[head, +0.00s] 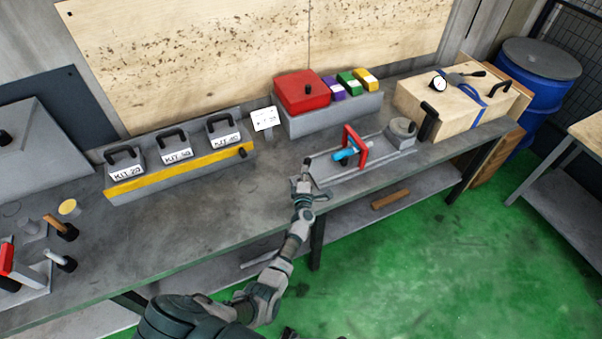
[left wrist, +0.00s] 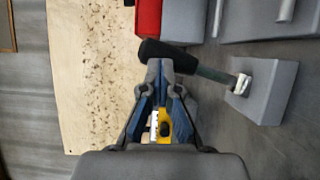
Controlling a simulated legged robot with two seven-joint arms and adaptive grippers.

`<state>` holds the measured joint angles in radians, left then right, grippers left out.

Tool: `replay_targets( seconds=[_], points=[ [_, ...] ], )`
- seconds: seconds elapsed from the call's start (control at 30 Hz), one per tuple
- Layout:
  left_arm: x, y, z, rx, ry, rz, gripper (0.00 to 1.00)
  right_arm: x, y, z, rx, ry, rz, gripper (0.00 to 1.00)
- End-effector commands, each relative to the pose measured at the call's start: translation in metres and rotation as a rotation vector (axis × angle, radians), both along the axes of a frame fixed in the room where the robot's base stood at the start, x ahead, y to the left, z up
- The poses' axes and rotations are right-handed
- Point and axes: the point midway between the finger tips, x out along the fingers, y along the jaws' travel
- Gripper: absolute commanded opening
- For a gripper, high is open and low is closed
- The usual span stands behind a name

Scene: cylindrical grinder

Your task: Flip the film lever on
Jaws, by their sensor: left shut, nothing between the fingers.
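The lever has a black grip (left wrist: 165,54) on a dark metal rod that rises from a grey block (left wrist: 262,92) in the left wrist view. In the head view a small dark grip (head: 307,161) shows just beyond my left gripper (head: 303,184), at the left end of the grinder fixture. My left gripper is shut and empty. Its fingertips (left wrist: 160,68) overlap the lower edge of the black grip in the left wrist view; I cannot tell whether they touch it. No film label is readable. My right gripper is not in view.
The grinder fixture, with a red frame (head: 352,148) and a blue part (head: 345,154), stands to the right. The kit rack with a yellow strip (head: 180,172) is left. A red box (head: 301,92) stands behind. The workbench (head: 185,235) is clear in front of the rack.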

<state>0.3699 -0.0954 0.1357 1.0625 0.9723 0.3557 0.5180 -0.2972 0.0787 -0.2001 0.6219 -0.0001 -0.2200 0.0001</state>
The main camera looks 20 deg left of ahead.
Motion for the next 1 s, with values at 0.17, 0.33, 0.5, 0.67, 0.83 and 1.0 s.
replay_targets(
  seconds=[0.17, 0.33, 0.5, 0.67, 0.83, 1.0],
  points=[
    [0.0081, 0.0006, 0.0052, 0.002, -0.014, 0.011, 0.0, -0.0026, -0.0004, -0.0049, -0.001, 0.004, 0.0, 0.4],
    [0.0112, -0.0005, 0.0064, 0.003, -0.016, 0.013, 0.0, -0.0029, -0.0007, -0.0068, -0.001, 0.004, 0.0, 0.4],
    [0.0126, -0.0006, 0.0074, 0.004, -0.017, 0.014, 0.0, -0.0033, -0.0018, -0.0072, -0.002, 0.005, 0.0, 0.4],
    [0.0128, -0.0006, 0.0079, 0.003, -0.018, 0.014, 0.0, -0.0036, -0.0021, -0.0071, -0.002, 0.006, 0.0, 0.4],
    [0.0126, -0.0013, 0.0076, 0.003, -0.018, 0.013, 0.0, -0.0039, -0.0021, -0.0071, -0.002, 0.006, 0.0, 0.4],
    [0.0122, -0.002, 0.0096, 0.003, -0.017, 0.011, 0.0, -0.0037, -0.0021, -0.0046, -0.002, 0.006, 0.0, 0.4]
  ],
)
